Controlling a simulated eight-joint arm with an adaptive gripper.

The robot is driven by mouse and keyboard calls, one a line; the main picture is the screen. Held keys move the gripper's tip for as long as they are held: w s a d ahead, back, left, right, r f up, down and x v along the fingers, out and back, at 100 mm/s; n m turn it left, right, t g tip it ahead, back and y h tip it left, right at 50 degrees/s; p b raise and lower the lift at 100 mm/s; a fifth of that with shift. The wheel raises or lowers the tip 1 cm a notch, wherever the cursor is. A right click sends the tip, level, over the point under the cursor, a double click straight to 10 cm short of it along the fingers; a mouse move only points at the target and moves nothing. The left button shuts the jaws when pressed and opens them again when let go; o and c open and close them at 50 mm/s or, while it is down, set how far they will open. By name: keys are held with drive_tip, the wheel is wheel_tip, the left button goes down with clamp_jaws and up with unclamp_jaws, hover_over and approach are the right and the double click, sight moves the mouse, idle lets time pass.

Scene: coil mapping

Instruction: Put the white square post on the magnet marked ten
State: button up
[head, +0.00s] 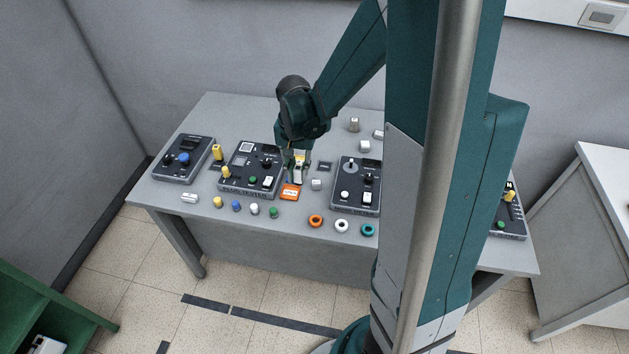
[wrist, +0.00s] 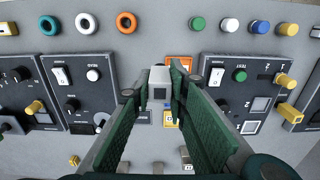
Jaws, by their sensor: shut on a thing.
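My gripper (head: 298,178) points down over the middle of the table, just behind an orange piece with a white label (head: 290,192). In the wrist view its fingertips (wrist: 165,84) close on a pale square post (wrist: 159,92). The orange piece (wrist: 179,61) shows partly behind the right fingertip. A yellow piece (wrist: 171,119) shows between the fingers, below the post in the picture. I cannot read a ten on any piece, and the gap under the post is unclear.
Dark panels with knobs stand left (head: 252,168) and right (head: 356,186) of the gripper. Orange (head: 315,221), white (head: 341,226) and teal (head: 368,230) rings and several coloured knobs line the front edge. Pale blocks (head: 364,146) stand at the back right. The back left of the table is clear.

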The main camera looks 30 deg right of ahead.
drive_tip(key=r+p, duration=0.2)
hover_over(316, 182)
drive_tip(key=shift+f, duration=0.1)
drive_tip(key=shift+f, duration=0.1)
drive_tip(key=shift+f, duration=2.85)
drive_tip(key=shift+f, duration=0.1)
drive_tip(key=shift+f, duration=1.95)
drive_tip(key=shift+f+b, duration=0.2)
drive_tip(key=shift+b, duration=0.2)
drive_tip(key=o, duration=0.9)
drive_tip(key=shift+r, duration=0.15)
